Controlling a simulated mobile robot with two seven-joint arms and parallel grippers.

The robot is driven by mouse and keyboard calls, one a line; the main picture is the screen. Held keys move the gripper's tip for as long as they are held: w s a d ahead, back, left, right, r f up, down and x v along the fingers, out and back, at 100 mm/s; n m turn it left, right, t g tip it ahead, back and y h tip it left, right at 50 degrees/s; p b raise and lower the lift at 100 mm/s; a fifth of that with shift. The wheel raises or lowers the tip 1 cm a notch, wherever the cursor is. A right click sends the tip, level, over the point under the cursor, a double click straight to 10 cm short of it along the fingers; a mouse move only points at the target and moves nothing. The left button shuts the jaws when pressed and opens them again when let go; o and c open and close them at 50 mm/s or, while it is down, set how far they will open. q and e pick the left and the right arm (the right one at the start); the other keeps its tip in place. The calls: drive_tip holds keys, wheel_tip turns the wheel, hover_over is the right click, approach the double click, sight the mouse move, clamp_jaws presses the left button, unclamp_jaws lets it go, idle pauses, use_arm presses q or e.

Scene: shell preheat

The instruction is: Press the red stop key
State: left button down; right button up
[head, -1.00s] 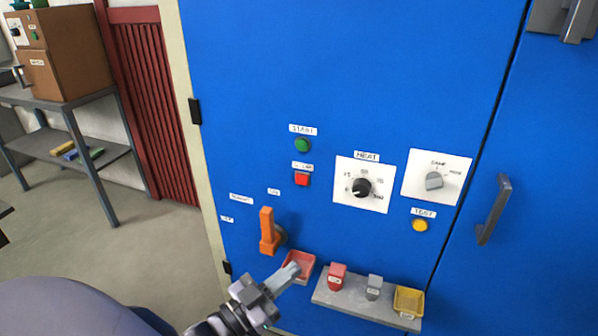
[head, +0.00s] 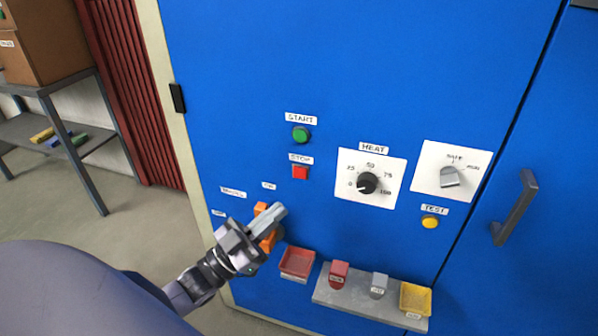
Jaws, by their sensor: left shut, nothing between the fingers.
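My left gripper (head: 280,211) is shut and empty. In the picture it is below and slightly left of the red key, apart from it, with its fingers pointing up and right. It partly covers the orange lever (head: 260,209). My right gripper is not in view.
A green start button (head: 301,134) is above the key. A black heat knob (head: 367,183), grey selector (head: 450,177) and yellow test button (head: 430,221) are to the right. A red tray (head: 297,262) and grey shelf (head: 352,303) are below. A door handle (head: 515,208) sticks out at right.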

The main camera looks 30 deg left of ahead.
use_arm(q)
drive_tip(key=b, duration=0.4)
approach(300, 173)
drive_tip(key=w+d+r, duration=0.2)
drive_tip(key=d+r, duration=0.2)
drive_tip(key=shift+w+a+b, duration=0.2)
drive_tip(key=shift+w+b, duration=0.1)
drive_tip(key=shift+w, duration=0.45)
drive_tip(key=shift+w, duration=0.1)
idle(1.1)
drive_tip(key=shift+w+a, duration=0.1)
drive_tip(key=shift+w, duration=0.2)
